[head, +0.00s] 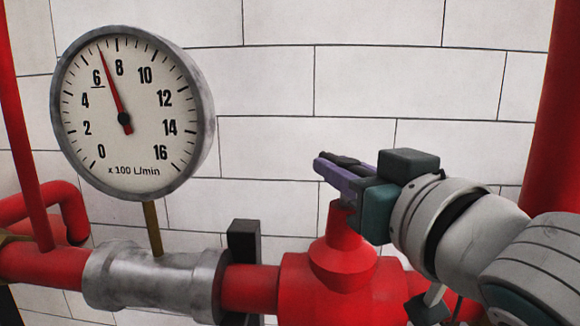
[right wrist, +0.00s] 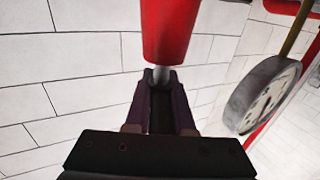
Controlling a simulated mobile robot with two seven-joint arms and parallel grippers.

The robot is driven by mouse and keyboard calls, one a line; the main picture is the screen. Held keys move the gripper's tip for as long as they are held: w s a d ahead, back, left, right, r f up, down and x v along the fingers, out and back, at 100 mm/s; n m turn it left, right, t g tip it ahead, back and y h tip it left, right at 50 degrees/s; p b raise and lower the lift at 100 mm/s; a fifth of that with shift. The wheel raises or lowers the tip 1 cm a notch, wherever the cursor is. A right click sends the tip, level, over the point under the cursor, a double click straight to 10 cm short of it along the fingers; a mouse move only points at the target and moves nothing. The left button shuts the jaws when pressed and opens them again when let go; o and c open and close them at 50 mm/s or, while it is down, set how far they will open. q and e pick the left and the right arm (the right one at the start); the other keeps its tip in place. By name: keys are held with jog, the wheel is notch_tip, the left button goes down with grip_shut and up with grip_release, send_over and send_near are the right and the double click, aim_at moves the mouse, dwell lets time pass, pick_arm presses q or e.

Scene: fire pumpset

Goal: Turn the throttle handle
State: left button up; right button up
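The throttle handle (head: 341,159) is a dark bar on top of the red conical valve body (head: 342,250). Only a small part of it shows in the head view. In the right wrist view the dark handle (right wrist: 161,112) lies between the purple fingers, beside a short grey stem (right wrist: 161,74) that comes out of the red cone (right wrist: 170,30). My right gripper (head: 338,170) has a finger on each side of the handle and appears shut on it. Its fingers (right wrist: 161,100) hide the handle's sides. My left gripper is in neither view.
A round flow gauge (head: 130,115) stands left on a grey pipe fitting (head: 155,275), its needle between 6 and 8. A black block (head: 243,245) sits beside the fitting. Red pipes (head: 45,265) run low and at both sides. A white block wall (head: 270,90) lies behind.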

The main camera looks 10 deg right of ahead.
grip_shut()
jog(key=shift+r+n+y+p, duration=0.15)
jog(key=shift+n+y+p, duration=0.45)
jog(key=shift+y+p, duration=0.25)
jog(key=n+g+y+p, duration=0.1)
jog(key=n+y, duration=0.1)
jog(key=y, duration=0.1)
jog(key=shift+g, duration=0.3)
jog(key=shift+a+n+g+y, duration=0.15)
jog(key=shift+n+g+y, duration=0.55)
jog(key=shift+y, duration=0.45)
jog(key=shift+s+a+n+g+y, duration=0.15)
jog(key=shift+n+g+y, duration=0.75)
jog(key=shift+n+y, duration=0.4)
jog(key=shift+y, duration=0.3)
